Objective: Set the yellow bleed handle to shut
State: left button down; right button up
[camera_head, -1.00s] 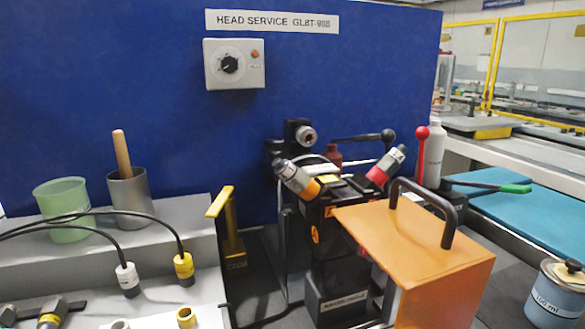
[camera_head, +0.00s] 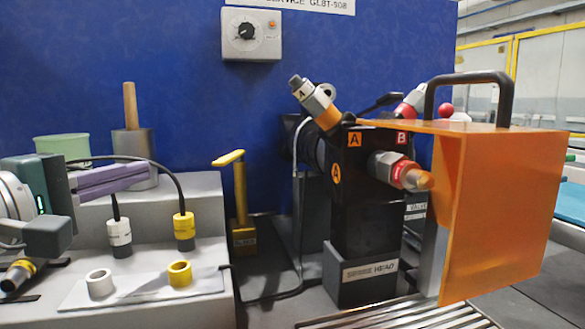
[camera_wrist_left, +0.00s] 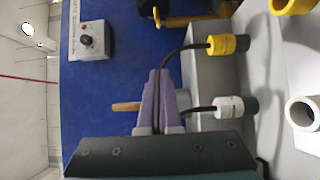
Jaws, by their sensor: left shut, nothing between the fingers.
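The yellow bleed handle (camera_head: 230,159) tops a yellow post on a labelled base (camera_head: 244,238), between the grey step and the black service head. It points to the left and slightly toward me in the head view. In the left wrist view the handle (camera_wrist_left: 160,18) shows at the top edge, partly cut off. My left gripper (camera_head: 146,173) is shut and empty, its purple fingers together, left of the handle and apart from it, in front of the grey step. The closed fingers (camera_wrist_left: 158,76) also show in the left wrist view. My right gripper is not in view.
A green cup (camera_head: 62,148) and a grey cup stand behind. The black head (camera_head: 365,200) and orange cover (camera_head: 505,210) fill the right side.

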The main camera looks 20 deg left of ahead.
aim_at(225, 165)
pick_arm(q)
jog(key=w+d, duration=0.3)
jog(key=w, duration=0.5)
jog(key=shift+w+d, duration=0.35)
jog(key=shift+d, duration=0.05)
jog(key=d+p, duration=0.2)
jog(key=p, duration=0.1)
jog(key=d+p, duration=0.1)
jog(key=p, duration=0.1)
jog(key=shift+w+d+r, duration=0.2)
jog(key=shift+w+d, duration=0.05)
jog(key=shift+d, duration=0.1)
jog(key=shift+d+f, duration=0.1)
jog(key=shift+d, duration=0.1)
jog(key=shift+f, duration=0.15)
